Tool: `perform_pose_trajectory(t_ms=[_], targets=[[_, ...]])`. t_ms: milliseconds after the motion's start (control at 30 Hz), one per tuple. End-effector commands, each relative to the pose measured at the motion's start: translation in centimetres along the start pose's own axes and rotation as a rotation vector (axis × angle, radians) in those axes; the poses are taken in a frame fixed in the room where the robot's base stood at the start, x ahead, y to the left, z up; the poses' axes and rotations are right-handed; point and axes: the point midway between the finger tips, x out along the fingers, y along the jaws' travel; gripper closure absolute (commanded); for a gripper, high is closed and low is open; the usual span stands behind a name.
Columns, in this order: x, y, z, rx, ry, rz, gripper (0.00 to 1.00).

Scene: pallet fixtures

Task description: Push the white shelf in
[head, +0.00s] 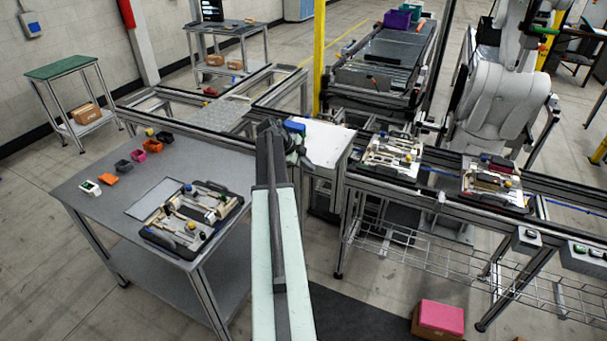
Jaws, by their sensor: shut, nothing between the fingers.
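A flat white shelf (329,142) lies at the centre of the head view, on top of a metal-framed stand between the grey table and the conveyor. Its left part is hidden behind my arm. My gripper (302,158) is at the far end of the arm, at the left side of the white shelf. It is shut, with nothing seen between its fingers. I cannot tell whether it touches the shelf. A small blue piece shows beside the gripper; I cannot tell what it belongs to.
The grey table (115,205) on the left holds a fixture pallet (150,232) and several small bins. Two more pallets sit on the conveyor (440,183) at right. A yellow post (318,60) stands behind the shelf. A pink box (441,317) lies low on the right.

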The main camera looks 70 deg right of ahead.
Motion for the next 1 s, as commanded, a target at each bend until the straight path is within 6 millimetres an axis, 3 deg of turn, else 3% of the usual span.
perform_pose_trajectory(t_ms=[200, 733, 867, 1000], targets=[[0.3, -1.5, 1.0, -0.01, -0.007, -0.007, 1.0], [0.1, -1.9, 1.4, -0.017, -0.009, -0.016, 1.0], [-0.5, -0.7, 1.4, -0.018, -0.01, -0.015, 1.0], [-2.1, 2.5, 1.0, -0.018, -0.008, -0.005, 1.0]])
